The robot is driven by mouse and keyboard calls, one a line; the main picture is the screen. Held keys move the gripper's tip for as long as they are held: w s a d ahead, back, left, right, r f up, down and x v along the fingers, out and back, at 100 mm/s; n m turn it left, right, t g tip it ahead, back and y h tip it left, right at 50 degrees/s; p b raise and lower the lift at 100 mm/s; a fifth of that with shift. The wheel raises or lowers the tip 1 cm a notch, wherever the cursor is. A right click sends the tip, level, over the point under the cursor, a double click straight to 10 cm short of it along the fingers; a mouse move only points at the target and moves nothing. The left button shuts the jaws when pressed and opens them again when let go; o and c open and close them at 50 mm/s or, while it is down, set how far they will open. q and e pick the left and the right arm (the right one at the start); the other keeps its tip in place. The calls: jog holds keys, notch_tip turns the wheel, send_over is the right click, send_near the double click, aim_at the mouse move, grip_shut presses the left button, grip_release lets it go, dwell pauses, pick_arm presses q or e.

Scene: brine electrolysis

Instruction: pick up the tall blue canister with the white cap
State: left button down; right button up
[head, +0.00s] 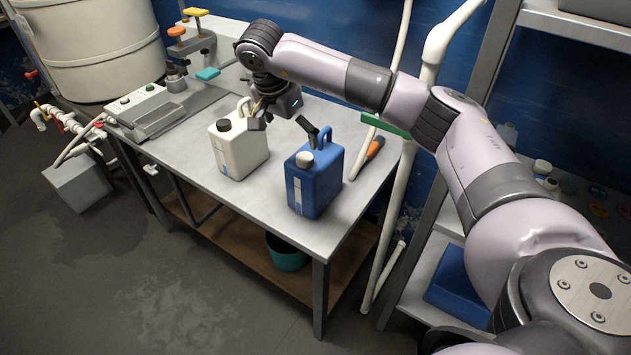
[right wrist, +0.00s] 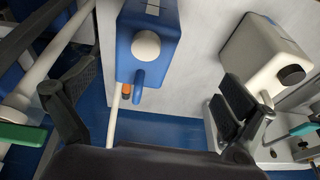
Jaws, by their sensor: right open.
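The blue canister (head: 315,185) with a white cap (head: 304,159) stands upright on the metal table, near its front right corner. Its body and cap also show in the right wrist view (right wrist: 150,65), at the top between my two fingers. My right gripper (head: 285,130) is open and empty, behind and to the left of the canister in the head view. One finger shows close to the canister's handle; I cannot tell whether it touches. A white jug (head: 238,150) with a dark cap stands left of the canister. My left gripper is not in view.
A screwdriver with an orange handle (head: 375,147) lies on the metal table (head: 270,215) right of the canister. White pipes (head: 398,170) rise behind the table's right side. A grey device (head: 150,108) sits on the left. The table's front strip is clear.

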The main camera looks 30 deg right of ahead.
aim_at(314, 153)
jog(key=d, duration=0.1)
jog(key=d+r+h, duration=0.1)
jog(key=d, duration=0.1)
jog(key=shift+s+r, duration=0.15)
jog(key=shift+r, duration=0.05)
jog(key=p+x, duration=0.2)
jog(key=x, duration=0.9)
jog(key=shift+s, duration=0.1)
jog(key=x, duration=0.1)
jog(key=p+x, duration=0.1)
jog(key=x, duration=0.3)
jog(key=shift+s+d+f+p, duration=0.15)
jog(key=shift+s+p, duration=0.1)
jog(key=shift+p, duration=0.15)
jog(key=shift+w+f, duration=0.1)
jog(key=shift+f, duration=0.1)
jog(key=shift+c, duration=0.4)
jog(key=c, duration=1.7)
jog(key=shift+c, duration=0.3)
